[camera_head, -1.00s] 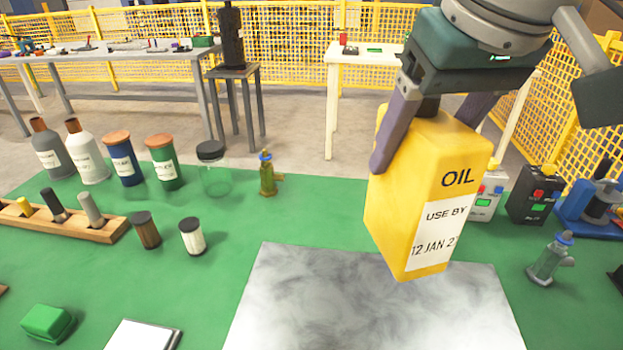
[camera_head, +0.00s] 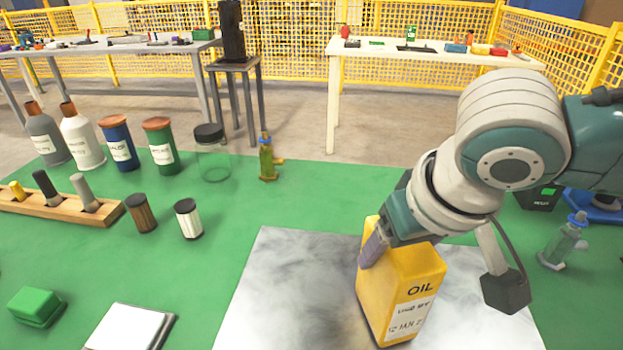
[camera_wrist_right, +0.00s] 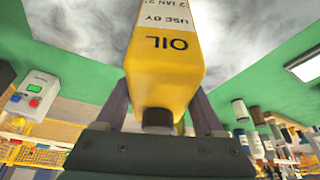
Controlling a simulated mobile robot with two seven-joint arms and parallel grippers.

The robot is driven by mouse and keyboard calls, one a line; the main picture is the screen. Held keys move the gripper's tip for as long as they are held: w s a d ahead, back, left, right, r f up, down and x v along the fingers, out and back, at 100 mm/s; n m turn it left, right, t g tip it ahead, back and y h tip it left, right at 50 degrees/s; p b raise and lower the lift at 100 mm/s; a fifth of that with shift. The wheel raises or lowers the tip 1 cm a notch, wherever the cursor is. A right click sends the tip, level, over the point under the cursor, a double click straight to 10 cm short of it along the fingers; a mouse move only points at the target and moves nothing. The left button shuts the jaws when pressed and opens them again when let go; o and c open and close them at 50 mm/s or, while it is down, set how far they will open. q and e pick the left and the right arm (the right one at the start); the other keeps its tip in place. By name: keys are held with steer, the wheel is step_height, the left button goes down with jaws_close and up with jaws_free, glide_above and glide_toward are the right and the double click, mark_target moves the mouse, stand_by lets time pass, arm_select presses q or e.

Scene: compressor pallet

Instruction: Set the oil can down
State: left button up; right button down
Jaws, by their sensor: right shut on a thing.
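The yellow oil can (camera_head: 400,290) stands about upright over the grey metal plate (camera_head: 280,290), its label facing the front. I cannot tell for certain whether its base touches the plate. My right gripper (camera_head: 385,248) is shut on the top part of the can. In the right wrist view the can (camera_wrist_right: 165,65) sits between the two fingers (camera_wrist_right: 160,110), with its dark cap near the palm. The arm hides part of the can's top in the head view. My left gripper is not in view.
Bottles (camera_head: 118,145), a clear jar (camera_head: 213,160) and a small brass valve (camera_head: 267,160) stand at the back left on the green mat (camera_head: 330,200). Two small cylinders (camera_head: 188,218) stand left of the plate. Another valve (camera_head: 565,240) stands to the right. The plate's left part is clear.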

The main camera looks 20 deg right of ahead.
steer(key=shift+w+f, duration=0.1)
steer(key=shift+f, duration=0.15)
jaws_free()
steer(key=p+v, duration=0.3)
steer(key=v, duration=0.9)
steer(key=shift+w, duration=0.15)
steer(key=s+a+f+n+y, duration=0.2)
steer(key=s+a+n, duration=0.1)
steer(key=s+a, duration=0.25)
steer(key=s+d+f+g+h, duration=0.1)
steer(key=s+d+f, duration=0.2)
steer(key=s, duration=0.4)
steer(key=shift+f+n, duration=0.3)
steer(key=shift+n, duration=0.1)
steer(key=shift+d, duration=0.1)
